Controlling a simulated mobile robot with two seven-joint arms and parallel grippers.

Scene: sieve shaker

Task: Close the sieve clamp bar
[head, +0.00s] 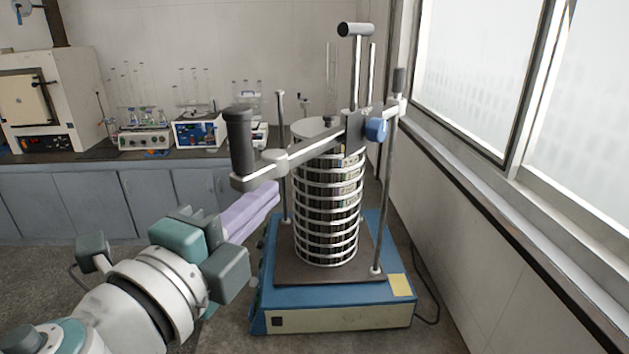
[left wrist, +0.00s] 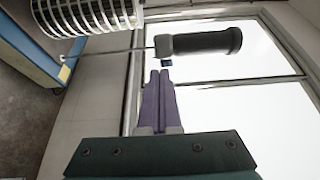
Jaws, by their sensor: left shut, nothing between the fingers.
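The clamp bar (head: 310,149) is a light metal arm across the top of the sieve stack (head: 327,205). Its dark upright handle (head: 238,140) is at its left end, out toward me. The bar's other end meets the right post (head: 387,190). The left post (head: 283,165) stands behind the bar, and the handle end is apart from it. My left gripper (head: 272,194) has purple fingers, shut and empty, just below and right of the handle end in the head view. In the left wrist view the handle (left wrist: 205,42) lies just beyond the fingertips (left wrist: 158,76); contact is not clear.
The stack stands on a blue shaker base (head: 335,317). A T-shaped metal handle (head: 356,30) rises above the bar, with a blue knob (head: 376,129) below it. A window wall is close at right. A bench (head: 110,158) with instruments runs along the back.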

